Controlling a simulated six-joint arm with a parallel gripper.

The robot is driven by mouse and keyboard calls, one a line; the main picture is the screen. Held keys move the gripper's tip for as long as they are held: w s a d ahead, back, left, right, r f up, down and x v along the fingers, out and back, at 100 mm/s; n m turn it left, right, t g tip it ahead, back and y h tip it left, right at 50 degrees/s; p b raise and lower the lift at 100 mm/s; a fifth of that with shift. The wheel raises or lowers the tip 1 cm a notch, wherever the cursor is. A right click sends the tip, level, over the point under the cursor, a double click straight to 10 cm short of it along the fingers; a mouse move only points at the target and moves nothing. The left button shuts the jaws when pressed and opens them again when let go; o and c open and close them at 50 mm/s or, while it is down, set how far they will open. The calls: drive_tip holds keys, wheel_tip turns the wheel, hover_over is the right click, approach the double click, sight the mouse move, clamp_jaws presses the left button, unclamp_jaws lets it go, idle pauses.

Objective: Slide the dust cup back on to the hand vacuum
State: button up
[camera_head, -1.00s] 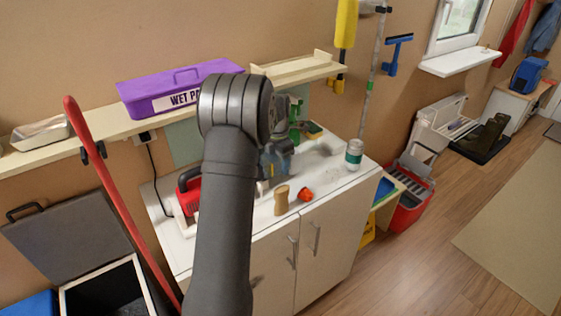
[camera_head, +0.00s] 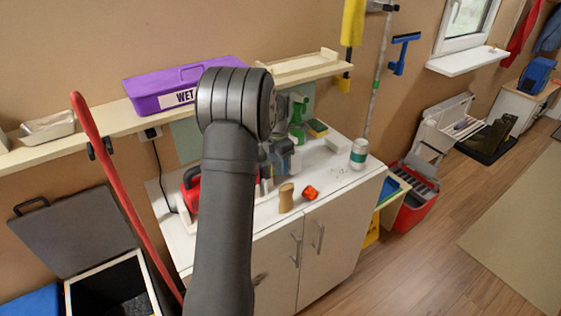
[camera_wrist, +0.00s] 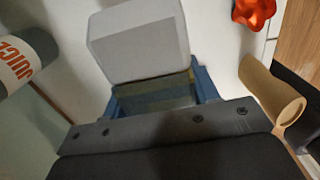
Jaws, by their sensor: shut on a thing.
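The hand vacuum, with a red handle (camera_head: 191,188), lies on the white cabinet top at its left end. My arm hides most of it. My gripper (camera_head: 282,152) is above the cabinet top, just right of my arm. In the wrist view my gripper's blue jaws (camera_wrist: 160,95) are shut on a pale grey, rounded box-shaped thing (camera_wrist: 138,42), which I take to be the dust cup. A dim olive-striped band shows between the jaws. How the cup sits in the jaws is partly hidden. It is apart from the vacuum's visible red part.
A tan wooden piece (camera_head: 286,198) and an orange-red knob (camera_head: 310,192) stand at the cabinet's front. A green spray bottle (camera_head: 298,118), sponge (camera_head: 317,127), white block (camera_head: 338,143) and white-and-green can (camera_head: 358,154) stand behind and right. A juice bottle (camera_wrist: 25,60) is close at wrist-view left.

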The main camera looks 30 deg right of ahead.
drive_tip(key=shift+a, duration=0.7)
drive_tip(key=o, duration=1.1)
drive_tip(key=r, duration=1.7)
drive_tip(key=shift+a+r, duration=0.2)
drive_tip(key=shift+a, duration=0.1)
drive_tip(key=shift+f, duration=0.15)
drive_tip(key=f, duration=1.7)
drive_tip(key=shift+d, duration=0.3)
drive_tip(key=shift+f, duration=0.1)
